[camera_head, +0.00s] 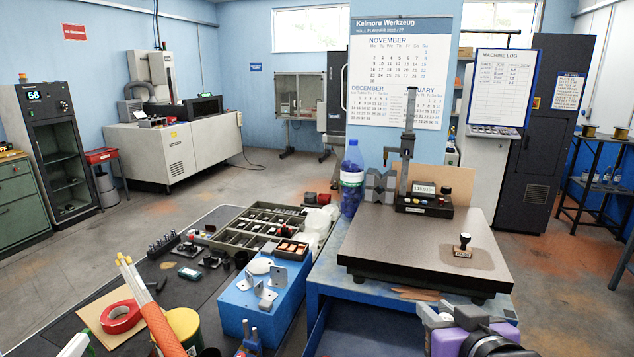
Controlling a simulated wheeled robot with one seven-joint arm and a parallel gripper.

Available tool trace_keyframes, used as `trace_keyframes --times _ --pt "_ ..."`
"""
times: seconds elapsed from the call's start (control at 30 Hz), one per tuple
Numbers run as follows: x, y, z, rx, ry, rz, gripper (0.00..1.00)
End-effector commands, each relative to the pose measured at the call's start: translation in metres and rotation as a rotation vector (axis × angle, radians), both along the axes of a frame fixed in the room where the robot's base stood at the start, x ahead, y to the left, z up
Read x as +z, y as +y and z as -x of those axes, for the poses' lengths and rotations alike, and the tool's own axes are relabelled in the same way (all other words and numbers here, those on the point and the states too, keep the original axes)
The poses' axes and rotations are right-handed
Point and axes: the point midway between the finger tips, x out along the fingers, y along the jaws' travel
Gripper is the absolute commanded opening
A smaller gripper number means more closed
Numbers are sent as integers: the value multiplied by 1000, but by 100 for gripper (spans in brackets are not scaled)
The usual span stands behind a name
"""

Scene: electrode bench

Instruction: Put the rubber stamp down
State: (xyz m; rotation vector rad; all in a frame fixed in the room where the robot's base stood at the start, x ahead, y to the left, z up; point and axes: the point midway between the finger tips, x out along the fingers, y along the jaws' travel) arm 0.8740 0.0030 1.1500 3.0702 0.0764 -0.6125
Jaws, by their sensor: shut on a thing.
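The rubber stamp (463,248), with a dark knob handle and a pale wooden base, appears upright over a brownish patch (488,262) on the right part of the dark speckled plate (400,240). No gripper finger shows at the stamp, and nothing visible touches its handle. A purple-grey and black part, which looks like my arm, enters at the bottom right, in front of the plate. My gripper's fingertips do not show, so what is between them is hidden.
A height gauge (408,150) stands at the plate's back, beside a blue-capped bottle (352,180). A blue block (262,305) and a compartment tray (245,228) crowd the left bench. The plate's middle is clear.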

Motion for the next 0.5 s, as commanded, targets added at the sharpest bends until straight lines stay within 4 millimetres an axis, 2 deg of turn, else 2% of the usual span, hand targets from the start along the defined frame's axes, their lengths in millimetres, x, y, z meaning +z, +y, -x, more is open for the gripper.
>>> trace_keyframes --times 0.03,0.27,0.5 --pt "-20 0 7 -3 9 -1 0" --pt "-100 -1 35 -17 12 0 0" --pt "-202 -2 70 -36 15 0 0"
